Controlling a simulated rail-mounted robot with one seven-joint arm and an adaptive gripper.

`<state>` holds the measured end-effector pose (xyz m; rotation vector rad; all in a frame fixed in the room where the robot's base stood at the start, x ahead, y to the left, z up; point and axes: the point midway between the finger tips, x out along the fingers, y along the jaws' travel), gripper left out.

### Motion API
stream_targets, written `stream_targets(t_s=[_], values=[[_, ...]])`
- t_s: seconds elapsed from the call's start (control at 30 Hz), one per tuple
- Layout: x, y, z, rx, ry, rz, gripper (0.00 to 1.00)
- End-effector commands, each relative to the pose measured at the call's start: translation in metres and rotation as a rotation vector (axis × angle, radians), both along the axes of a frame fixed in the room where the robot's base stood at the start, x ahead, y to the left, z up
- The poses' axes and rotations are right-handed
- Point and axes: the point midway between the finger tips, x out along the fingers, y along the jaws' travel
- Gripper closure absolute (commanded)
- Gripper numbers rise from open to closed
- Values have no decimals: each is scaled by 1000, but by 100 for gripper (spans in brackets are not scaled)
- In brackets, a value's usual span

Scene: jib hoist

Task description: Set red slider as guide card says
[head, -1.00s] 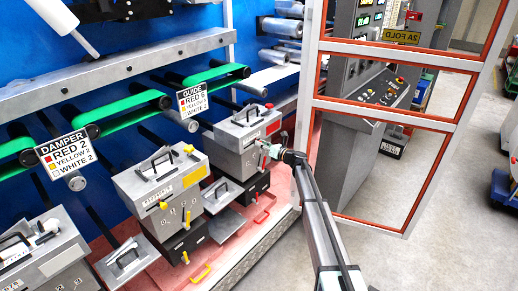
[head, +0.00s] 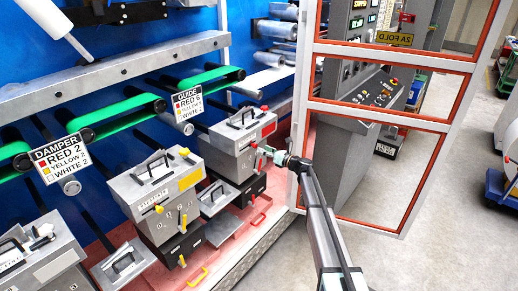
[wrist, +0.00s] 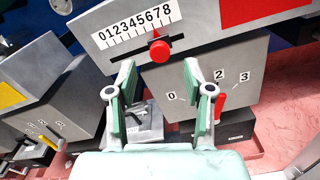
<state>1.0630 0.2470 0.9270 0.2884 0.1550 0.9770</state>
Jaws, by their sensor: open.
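The guide card (head: 187,104) hangs above the machine in the head view. Its top line reads RED 6. The lower lines are small and look like YELLOW 2 and WHITE 2. The red slider (wrist: 160,50) is a round red knob under a white scale (wrist: 134,24) numbered 0 to 8. Its pointer stands near the scale's high end, about 6 or 7. I cannot tell exactly. My gripper (wrist: 164,86) is open and empty, with the knob ahead of and between its fingertips, apart from them. The head view shows my gripper (head: 270,151) at the front of the grey box (head: 232,137).
A red lever (wrist: 219,106) beside a 0, 2, 3 dial sits below the scale, close to my right finger. A red-framed glass guard (head: 375,165) stands on the right.

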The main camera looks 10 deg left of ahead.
Motion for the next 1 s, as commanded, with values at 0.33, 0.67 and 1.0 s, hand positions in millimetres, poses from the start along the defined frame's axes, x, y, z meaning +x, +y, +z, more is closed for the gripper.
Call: stream_targets(t_s=[0.33,0.67,1.0], values=[[-33,-48,1,1,-1,0,48],[-38,-57,0,0,0,1,48],[-38,-56,0,-35,-56,4,48]])
